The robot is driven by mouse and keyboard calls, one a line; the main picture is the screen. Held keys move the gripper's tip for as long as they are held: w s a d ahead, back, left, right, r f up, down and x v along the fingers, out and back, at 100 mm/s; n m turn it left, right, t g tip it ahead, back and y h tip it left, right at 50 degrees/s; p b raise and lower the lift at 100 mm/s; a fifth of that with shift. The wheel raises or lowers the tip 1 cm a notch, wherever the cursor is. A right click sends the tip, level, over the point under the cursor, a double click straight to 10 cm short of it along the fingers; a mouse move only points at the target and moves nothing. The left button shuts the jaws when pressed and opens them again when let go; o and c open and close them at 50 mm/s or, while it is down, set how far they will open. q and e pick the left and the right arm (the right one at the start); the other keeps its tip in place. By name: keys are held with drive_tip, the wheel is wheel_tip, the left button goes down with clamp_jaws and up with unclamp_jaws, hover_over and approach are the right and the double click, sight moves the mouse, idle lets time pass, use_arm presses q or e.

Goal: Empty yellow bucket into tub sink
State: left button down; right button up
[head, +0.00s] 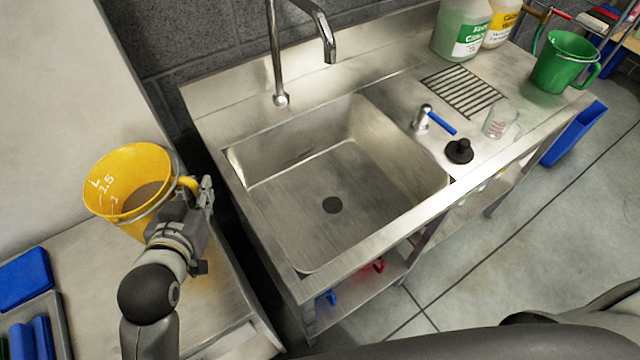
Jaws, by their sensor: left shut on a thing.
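The yellow bucket (130,172) is at the left, over the metal surface beside the sink. It looks close to upright, and a brownish content shows inside it. My left gripper (196,192) is shut on the bucket at its handle, on the bucket's right side. The tub sink (300,165) stands to the right of the bucket, its steel basin empty with a dark drain at the bottom. The bucket is apart from the sink. My right gripper is not in view.
A tall faucet (280,98) stands at the sink's back edge. A blue-handled valve (424,120), black plug (459,151), clear measuring cup (500,119), green bucket (562,64) and bottles (460,30) stand on the right counter. Blue items (25,280) lie at lower left.

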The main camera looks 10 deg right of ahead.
use_arm(q)
drive_tip(key=w+d+f+m+g+h+b, duration=0.2)
drive_tip(key=d+m+h, duration=0.2)
drive_tip(key=d, duration=0.4)
drive_tip(key=w+d+f+m+g+h+b, duration=0.1)
drive_tip(key=w+d+m+g+h+b, duration=0.15)
drive_tip(key=d, duration=0.45)
drive_tip(key=w+d+f+m+g+h+b, duration=0.2)
drive_tip(key=w+f+m+g+h+b, duration=0.1)
drive_tip(key=f, duration=0.4)
drive_tip(key=m+g+b, duration=0.1)
drive_tip(key=m, duration=0.1)
drive_tip(key=shift+w+m+h+b, duration=0.35)
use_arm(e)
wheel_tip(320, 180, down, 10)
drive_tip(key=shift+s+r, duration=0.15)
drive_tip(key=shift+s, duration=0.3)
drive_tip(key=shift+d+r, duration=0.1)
